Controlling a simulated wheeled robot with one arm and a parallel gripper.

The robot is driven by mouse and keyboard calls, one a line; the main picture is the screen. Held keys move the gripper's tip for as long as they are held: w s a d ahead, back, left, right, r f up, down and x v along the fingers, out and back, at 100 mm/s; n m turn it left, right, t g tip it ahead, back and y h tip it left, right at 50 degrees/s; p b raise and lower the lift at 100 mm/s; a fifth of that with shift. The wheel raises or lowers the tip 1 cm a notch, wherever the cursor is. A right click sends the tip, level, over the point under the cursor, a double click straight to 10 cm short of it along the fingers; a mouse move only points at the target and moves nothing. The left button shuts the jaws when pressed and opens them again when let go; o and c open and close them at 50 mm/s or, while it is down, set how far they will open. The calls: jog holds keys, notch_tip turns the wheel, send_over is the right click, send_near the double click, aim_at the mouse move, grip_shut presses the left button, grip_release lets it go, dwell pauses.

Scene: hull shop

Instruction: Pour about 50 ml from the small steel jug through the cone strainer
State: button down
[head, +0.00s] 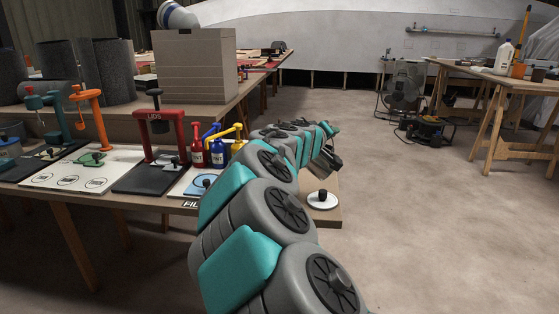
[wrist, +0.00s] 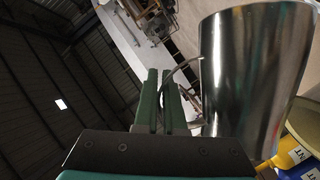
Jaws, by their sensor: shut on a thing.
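The small steel jug (head: 326,163) is held off the bench near its right end, and looks tilted in the head view. In the wrist view the jug (wrist: 250,80) fills the right side, with its thin curved handle (wrist: 181,70) running to the green fingers. My gripper (wrist: 166,97) is shut on that handle; in the head view my gripper (head: 327,131) is beside the jug. The jug's contents are hidden. I cannot make out the cone strainer for certain; a tan curved rim (wrist: 304,122) shows partly behind the jug in the wrist view.
A white disc with a black knob (head: 322,200) lies on the bench corner below the jug. Red (head: 198,147), blue (head: 216,150) and yellow (head: 238,143) pump bottles stand left of my arm. A red LIDS press (head: 153,130) stands further left.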

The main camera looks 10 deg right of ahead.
jog(key=shift+w+a+r+n+p, duration=0.15)
jog(key=shift+a+n+p, duration=0.25)
jog(key=shift+n+p, duration=0.1)
jog(key=p, duration=0.1)
jog(key=a+r+n+h+p, duration=0.1)
jog(key=shift+w+a+r+n+p, duration=0.1)
jog(key=shift+w+a+n+p, duration=0.1)
jog(key=shift+w+n+p, duration=0.15)
jog(key=shift+a, duration=0.1)
jog(key=shift+w+a+r+n+t+h+p, duration=0.1)
jog(key=shift+w+a+r+n+h+p, duration=0.15)
jog(key=shift+a, duration=0.2)
jog(key=shift+w+a+r+n+t+p, duration=0.1)
jog(key=shift+w+a+r+n+p, duration=0.15)
jog(key=shift+a, duration=0.25)
jog(key=shift+w+a+r+n+t+h+p, duration=0.1)
jog(key=shift+w+a+n+h+p, duration=0.1)
jog(key=shift+a+n, duration=0.2)
jog(key=shift+s, duration=0.1)
jog(key=shift+r, duration=0.1)
jog(key=shift+w+a+r+n, duration=0.3)
jog(key=shift+a+n, duration=0.3)
jog(key=shift+n, duration=0.25)
dwell(1.0)
jog(key=shift+s, duration=0.1)
